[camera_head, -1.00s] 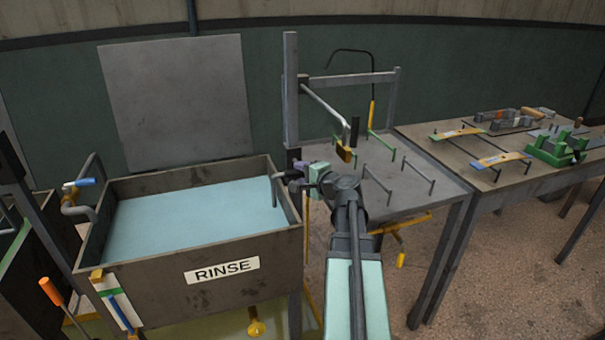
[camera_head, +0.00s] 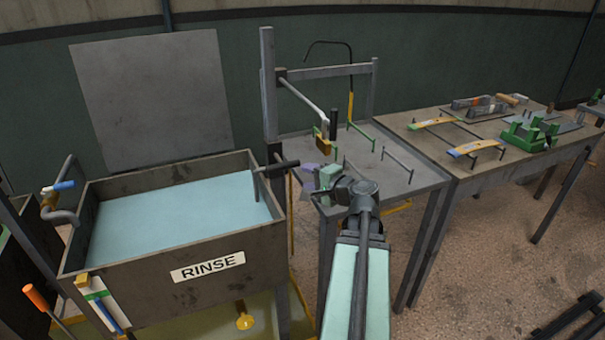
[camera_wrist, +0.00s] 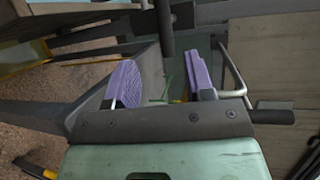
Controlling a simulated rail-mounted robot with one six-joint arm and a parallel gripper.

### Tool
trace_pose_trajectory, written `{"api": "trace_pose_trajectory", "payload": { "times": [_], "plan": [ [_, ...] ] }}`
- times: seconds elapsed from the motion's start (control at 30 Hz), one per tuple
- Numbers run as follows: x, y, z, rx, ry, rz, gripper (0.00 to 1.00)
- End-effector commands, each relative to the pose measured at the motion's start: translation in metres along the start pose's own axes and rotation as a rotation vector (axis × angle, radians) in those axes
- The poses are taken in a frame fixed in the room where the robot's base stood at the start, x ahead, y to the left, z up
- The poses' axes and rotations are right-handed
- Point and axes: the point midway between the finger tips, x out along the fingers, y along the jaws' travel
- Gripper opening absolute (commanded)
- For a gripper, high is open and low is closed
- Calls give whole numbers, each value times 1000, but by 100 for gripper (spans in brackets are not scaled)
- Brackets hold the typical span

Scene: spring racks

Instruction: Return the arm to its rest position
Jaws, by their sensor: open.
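My gripper (camera_head: 312,178) is at the end of my arm, just right of the rinse tank and in front of the small grey table. Its two purple fingers stand apart in the wrist view (camera_wrist: 162,82), with nothing held between them. A dark handle (camera_head: 283,164) on a bent grey bar at the tank's right rim is just left of my gripper. The same dark handle shows in the wrist view (camera_wrist: 274,117), to the right of the fingers.
The rinse tank (camera_head: 130,302) holds pale blue liquid. A grey post frame (camera_head: 268,85) with a slanted rod stands behind my gripper. The small grey table (camera_head: 425,180) carries thin peg racks. A longer bench (camera_head: 530,167) at right holds yellow-and-blue strips and a green fixture (camera_head: 528,133).

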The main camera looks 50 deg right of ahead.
Motion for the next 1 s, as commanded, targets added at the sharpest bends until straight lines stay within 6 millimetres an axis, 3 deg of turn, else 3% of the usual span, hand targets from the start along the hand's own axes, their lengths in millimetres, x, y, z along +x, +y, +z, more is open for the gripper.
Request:
{"api": "trace_pose_trajectory", "payload": {
  "times": [0.33, 0.43, 0.53, 0.7, 0.77, 0.87, 1.0],
  "plan": [
    [1, 1, 2, -13, -12, 4, 48],
    [-1, 18, 10, -89, -58, 98, 48],
    [-6, 49, 25, -213, -135, 284, 48],
    [6, 96, 107, -515, -439, 689, 48],
    [7, 106, 135, -621, -539, 809, 48],
    [7, 114, 185, -816, -702, 993, 48],
    [8, 110, 264, -1125, -887, 1175, 48]
  ]
}}
